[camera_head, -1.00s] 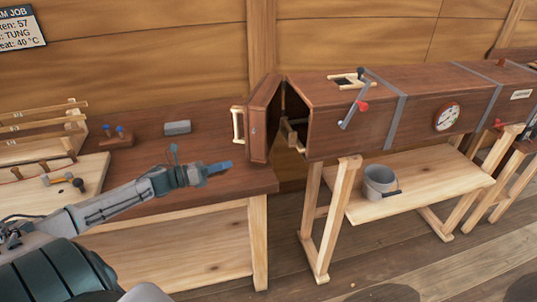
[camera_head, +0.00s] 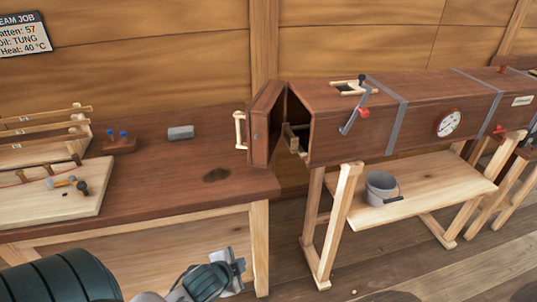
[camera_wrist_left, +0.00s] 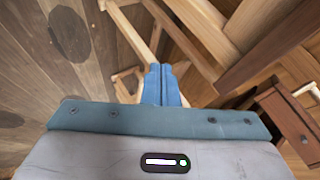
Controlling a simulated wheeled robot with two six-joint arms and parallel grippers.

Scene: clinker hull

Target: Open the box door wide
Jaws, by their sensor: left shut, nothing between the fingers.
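The long brown wooden box (camera_head: 415,118) stands on pale trestles at the right of the head view. Its door (camera_head: 261,132) at the left end is swung open at an angle, with a dark gap between door and box. A pale handle (camera_head: 240,130) is on the door's outer face. Inside the opening a wooden rack piece (camera_head: 292,142) shows. My left gripper (camera_head: 236,268) is low in front of the bench, below and apart from the door. In the left wrist view its blue fingers (camera_wrist_left: 163,84) are together and empty. My right gripper is out of view.
The brown workbench (camera_head: 180,190) holds a grey block (camera_head: 180,132) and a pale board with tools (camera_head: 50,205). A grey bucket (camera_head: 380,187) sits on the shelf under the box. Open floor lies between bench and trestle.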

